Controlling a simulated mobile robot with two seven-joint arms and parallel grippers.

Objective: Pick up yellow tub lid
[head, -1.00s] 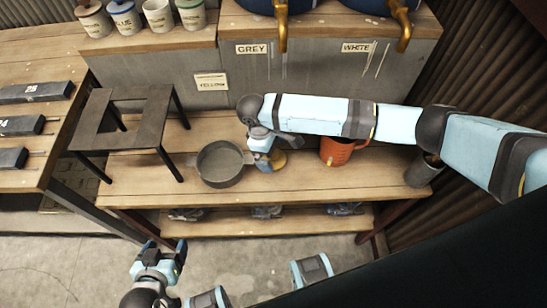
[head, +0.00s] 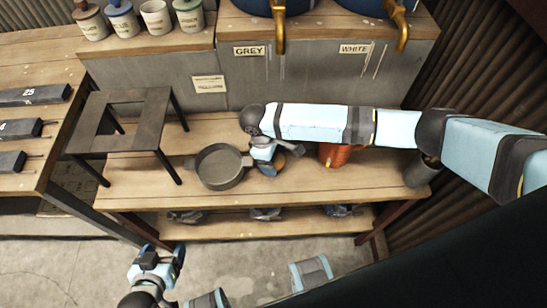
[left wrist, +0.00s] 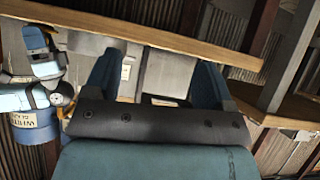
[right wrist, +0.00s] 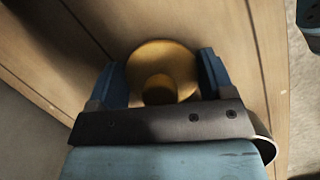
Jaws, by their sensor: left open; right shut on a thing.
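The yellow tub lid (right wrist: 183,61) is a round yellow-brown disc with a knob (right wrist: 158,88), seen between the fingers of my right gripper (right wrist: 162,78) in the right wrist view. My right gripper is shut on the lid, over the wooden bench (right wrist: 262,50). In the head view the lid (head: 283,156) is mostly hidden behind my right gripper (head: 268,166). My left gripper (head: 165,252) is open and empty, low in front of the bench; its fingers (left wrist: 160,75) stand apart in the left wrist view.
A dark pan (head: 220,167) is close to the left of my right gripper. An orange jug (head: 333,154) is to the right, partly behind my arm. A dark stand (head: 120,120) is at left. Several tubs (head: 155,17) stand on the upper shelf. The bench front is clear.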

